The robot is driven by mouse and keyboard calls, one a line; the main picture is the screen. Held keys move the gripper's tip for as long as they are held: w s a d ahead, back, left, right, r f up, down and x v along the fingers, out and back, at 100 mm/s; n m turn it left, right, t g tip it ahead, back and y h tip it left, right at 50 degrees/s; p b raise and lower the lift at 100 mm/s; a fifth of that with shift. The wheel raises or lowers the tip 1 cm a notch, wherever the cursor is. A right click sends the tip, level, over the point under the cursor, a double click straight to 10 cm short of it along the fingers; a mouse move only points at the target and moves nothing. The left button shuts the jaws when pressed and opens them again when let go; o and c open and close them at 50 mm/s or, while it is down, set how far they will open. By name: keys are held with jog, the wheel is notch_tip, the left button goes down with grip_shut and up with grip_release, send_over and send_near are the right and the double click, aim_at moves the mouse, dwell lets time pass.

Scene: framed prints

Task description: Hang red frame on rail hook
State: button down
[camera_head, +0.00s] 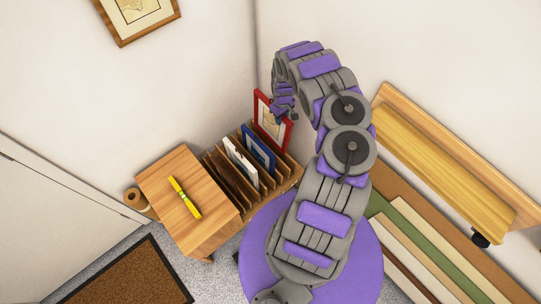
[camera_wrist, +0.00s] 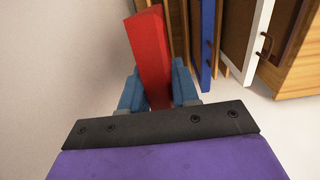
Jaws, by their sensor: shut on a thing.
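The red frame (camera_head: 265,115) stands at the back right end of the slotted wooden rack, with a picture showing inside its red border. No rail hook can be made out.
The slotted rack (camera_head: 230,183) also holds a blue frame (camera_head: 259,148) and a white frame (camera_head: 240,162). Left of it is a wooden top (camera_head: 190,205) with a yellow level (camera_head: 185,197). A wooden ledge (camera_head: 440,160) is on the right wall. A framed print (camera_head: 140,15) hangs upper left.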

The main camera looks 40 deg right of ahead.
jog(key=shift+d+f, duration=0.15)
jog(key=shift+d, duration=0.25)
jog(key=shift+f, duration=0.1)
jog(key=b, duration=0.2)
send_over(280, 138)
notch_tip(280, 138, down, 6)
jog(key=f, duration=0.2)
jog(key=f+b, duration=0.1)
jog(key=f, duration=0.2)
jog(key=f+b, duration=0.1)
jog(key=f, duration=0.1)
jog(key=shift+w+d+f, duration=0.1)
jog(key=shift+d+f, duration=0.05)
jog(key=shift+d, duration=0.25)
jog(key=f, duration=0.1)
jog(key=f+b, duration=0.1)
jog(key=f, duration=0.1)
jog(key=shift+a, duration=0.35)
jog(key=shift+d+f, duration=0.15)
jog(key=shift+f, duration=0.35)
jog(key=shift+d, duration=0.15)
jog(key=c, duration=0.8)
grip_release()
jog(key=shift+a, duration=0.2)
jog(key=shift+c, duration=0.2)
